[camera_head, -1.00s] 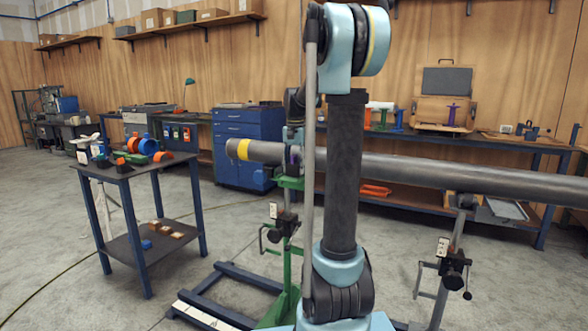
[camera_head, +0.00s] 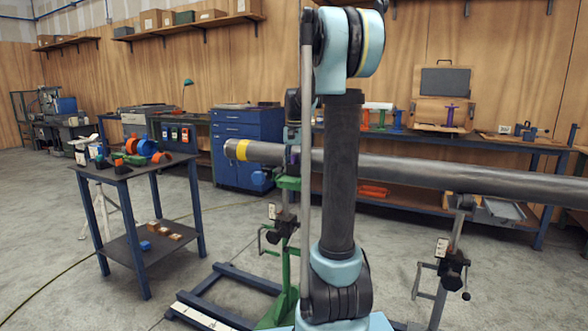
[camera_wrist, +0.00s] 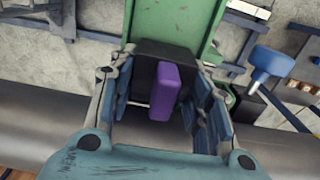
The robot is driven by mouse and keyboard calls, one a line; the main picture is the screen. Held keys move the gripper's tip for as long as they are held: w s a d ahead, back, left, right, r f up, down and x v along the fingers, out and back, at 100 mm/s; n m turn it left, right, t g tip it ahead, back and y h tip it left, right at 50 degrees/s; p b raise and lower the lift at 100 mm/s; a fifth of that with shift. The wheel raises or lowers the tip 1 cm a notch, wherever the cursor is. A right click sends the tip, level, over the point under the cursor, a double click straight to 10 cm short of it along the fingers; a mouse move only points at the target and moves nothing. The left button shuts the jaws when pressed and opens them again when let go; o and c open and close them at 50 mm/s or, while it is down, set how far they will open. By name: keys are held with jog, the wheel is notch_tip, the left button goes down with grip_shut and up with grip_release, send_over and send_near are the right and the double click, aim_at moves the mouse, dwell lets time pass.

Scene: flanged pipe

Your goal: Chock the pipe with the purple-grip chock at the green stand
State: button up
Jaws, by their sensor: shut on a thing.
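The long grey pipe (camera_head: 440,172), with a yellow band near its left end, lies level across the head view and also crosses the wrist view (camera_wrist: 40,125). The green stand (camera_head: 287,238) is under its left part; its green top shows in the wrist view (camera_wrist: 172,18). My gripper (camera_wrist: 163,100) is at the pipe over this stand, pointing down, and is shut on the purple-grip chock. The chock's purple grip (camera_wrist: 165,92) is between the fingers, with a dark body around it. My arm hides much of this spot in the head view; whether the chock touches the pipe cannot be told.
A second stand (camera_head: 452,265) is under the pipe to the right. A small dark table (camera_head: 130,170) with coloured parts stands at left. A blue drawer cabinet (camera_head: 247,145) and a workbench (camera_head: 480,140) line the back wall.

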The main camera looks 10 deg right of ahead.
jog(key=shift+w+d, duration=0.2)
jog(key=o, duration=1.3)
jog(key=shift+s+a+r, duration=0.1)
jog(key=shift+s+r, duration=0.05)
jog(key=shift+r, duration=1)
jog(key=shift+s+a+r, duration=0.1)
jog(key=shift+r, duration=1.1)
jog(key=shift+s+a+r, duration=0.1)
jog(key=shift+s+r, duration=0.05)
jog(key=shift+r, duration=1)
